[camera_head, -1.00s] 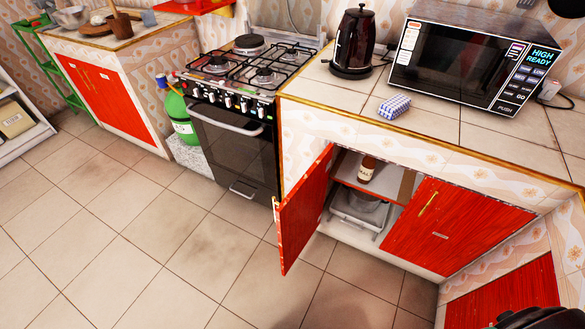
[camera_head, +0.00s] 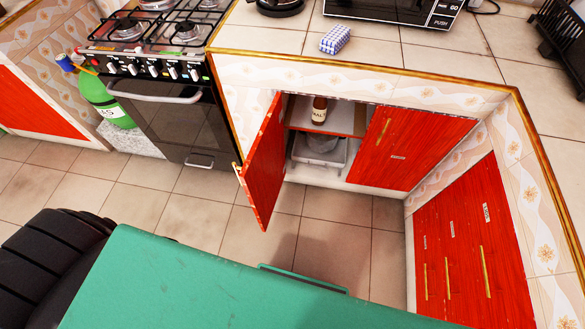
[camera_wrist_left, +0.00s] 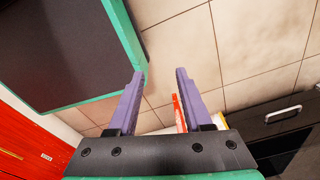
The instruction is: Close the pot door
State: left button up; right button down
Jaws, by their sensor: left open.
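The open red cabinet door (camera_head: 262,165) juts out from the lower cupboard beside the oven in the head view, with a handle on its left edge. Inside the cupboard a brown bottle (camera_head: 319,110) stands on the shelf, and a pot (camera_head: 321,143) sits on a light rack below. My left gripper (camera_wrist_left: 159,73) shows in the left wrist view with its two purple fingers apart and nothing between them. A narrow red edge (camera_wrist_left: 179,113), perhaps the door, shows beyond the fingers; its distance is unclear. I cannot make out the left gripper in the head view. My right gripper is not in view.
The closed red door (camera_head: 405,150) is right of the opening. The oven (camera_head: 165,120) and a green gas bottle (camera_head: 100,97) are left. A blue-and-white packet (camera_head: 335,40) lies on the counter.

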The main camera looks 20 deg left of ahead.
aim_at(261, 176)
jog(key=j+z, duration=0.4)
jog(key=j, duration=0.55)
jog(key=k+j+z, duration=0.1)
jog(key=j+z, duration=0.3)
jog(key=j, duration=0.55)
jog(key=k+j, duration=0.45)
